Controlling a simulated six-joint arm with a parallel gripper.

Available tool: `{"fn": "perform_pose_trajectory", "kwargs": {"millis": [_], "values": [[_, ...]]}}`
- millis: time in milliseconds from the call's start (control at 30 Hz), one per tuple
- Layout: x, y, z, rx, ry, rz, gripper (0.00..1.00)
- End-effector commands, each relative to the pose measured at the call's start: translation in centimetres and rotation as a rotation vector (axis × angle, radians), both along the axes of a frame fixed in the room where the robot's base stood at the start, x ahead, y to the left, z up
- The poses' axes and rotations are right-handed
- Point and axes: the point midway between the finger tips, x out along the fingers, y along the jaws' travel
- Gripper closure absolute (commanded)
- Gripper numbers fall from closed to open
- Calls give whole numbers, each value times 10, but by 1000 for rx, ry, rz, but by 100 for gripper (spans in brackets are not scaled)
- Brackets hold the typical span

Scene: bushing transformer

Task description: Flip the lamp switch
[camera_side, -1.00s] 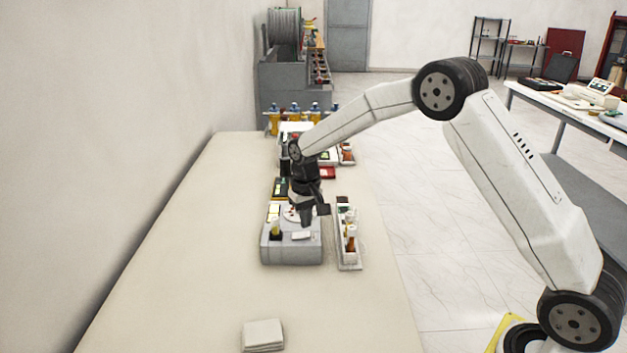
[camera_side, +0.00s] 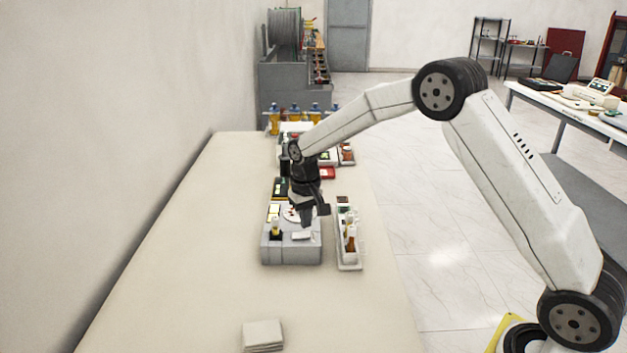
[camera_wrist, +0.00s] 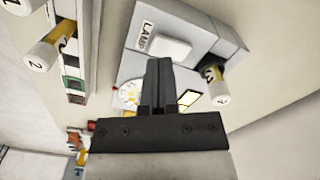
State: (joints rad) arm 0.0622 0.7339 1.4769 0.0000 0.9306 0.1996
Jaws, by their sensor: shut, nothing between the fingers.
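The lamp switch (camera_wrist: 168,49) is a white rocker beside a "LAMP" label (camera_wrist: 146,36) on a grey box (camera_wrist: 228,45) in the wrist view. In the side view the switch (camera_side: 302,236) shows small on top of the box (camera_side: 291,255), near its front. My gripper (camera_wrist: 158,62) is shut and empty, its fingertips pointing at the near edge of the switch. In the side view my gripper (camera_side: 306,224) is low over the box, just behind the switch. I cannot tell whether the tips touch the switch.
A bottle (camera_wrist: 215,85) stands in the box beside the switch. A tray (camera_side: 349,266) with bottles lies to the right of the box. A white stack (camera_side: 263,336) lies at the front of the table. The table left of the box is clear.

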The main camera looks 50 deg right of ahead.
Motion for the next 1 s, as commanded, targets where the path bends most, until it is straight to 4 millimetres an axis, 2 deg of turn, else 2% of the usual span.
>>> {"fn": "perform_pose_trajectory", "kwargs": {"millis": [1000], "values": [[0, 0, -11, 0, 0, 0, 100]]}}
